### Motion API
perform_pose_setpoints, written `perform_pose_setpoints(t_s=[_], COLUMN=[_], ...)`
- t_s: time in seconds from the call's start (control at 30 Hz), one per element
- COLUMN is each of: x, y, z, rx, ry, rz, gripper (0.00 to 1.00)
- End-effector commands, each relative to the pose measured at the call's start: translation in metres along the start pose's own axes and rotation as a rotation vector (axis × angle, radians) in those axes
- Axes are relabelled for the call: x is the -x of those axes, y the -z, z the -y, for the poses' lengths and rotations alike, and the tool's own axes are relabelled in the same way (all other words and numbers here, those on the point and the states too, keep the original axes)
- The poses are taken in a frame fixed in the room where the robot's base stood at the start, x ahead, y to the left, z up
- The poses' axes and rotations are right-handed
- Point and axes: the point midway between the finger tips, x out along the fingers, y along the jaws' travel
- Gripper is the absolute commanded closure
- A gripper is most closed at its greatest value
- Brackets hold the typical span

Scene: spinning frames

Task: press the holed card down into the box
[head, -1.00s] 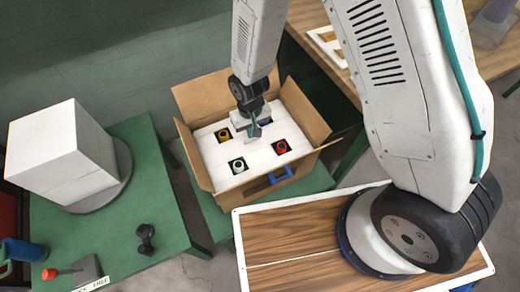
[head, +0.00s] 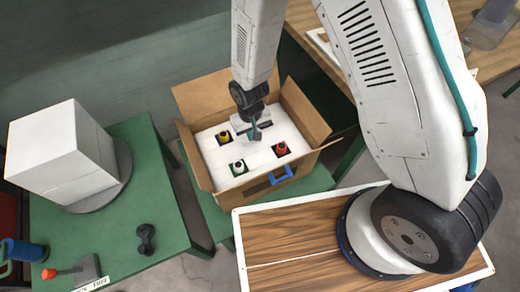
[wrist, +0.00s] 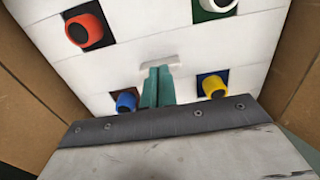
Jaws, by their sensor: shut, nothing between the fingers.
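The holed card (head: 258,162) is white and lies inside the open cardboard box (head: 203,177). Coloured caps or necks stand in its holes: yellow (head: 224,138), red (head: 279,149), and a pale one in a green hole (head: 238,168). A blue one (wrist: 126,102) shows in the wrist view and is largely hidden by my gripper in the head view. My gripper (head: 255,138) points down at the middle of the card. In the wrist view its teal fingers (wrist: 157,75) are together and empty, at or just above a small pale raised strip (wrist: 145,62). I cannot tell whether they touch.
The box flaps stand open around the card. The box has a blue handle (head: 281,176) and sits on a green stand.

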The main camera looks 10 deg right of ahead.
Motion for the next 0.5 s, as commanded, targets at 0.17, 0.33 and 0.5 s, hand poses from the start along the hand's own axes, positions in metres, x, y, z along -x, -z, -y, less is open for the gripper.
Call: perform_pose_setpoints(t_s=[0.17, 0.33, 0.5], x=[0.014, 0.031, 0.049], y=[0.001, 0.000, 0.001], z=[0.000, 0.000, 0.000], rx=[0.000, 0.000, 0.000], ry=[0.001, 0.000, 0.001], rz=[-0.002, -0.002, -0.003], gripper=[1.00, 1.00, 1.00])
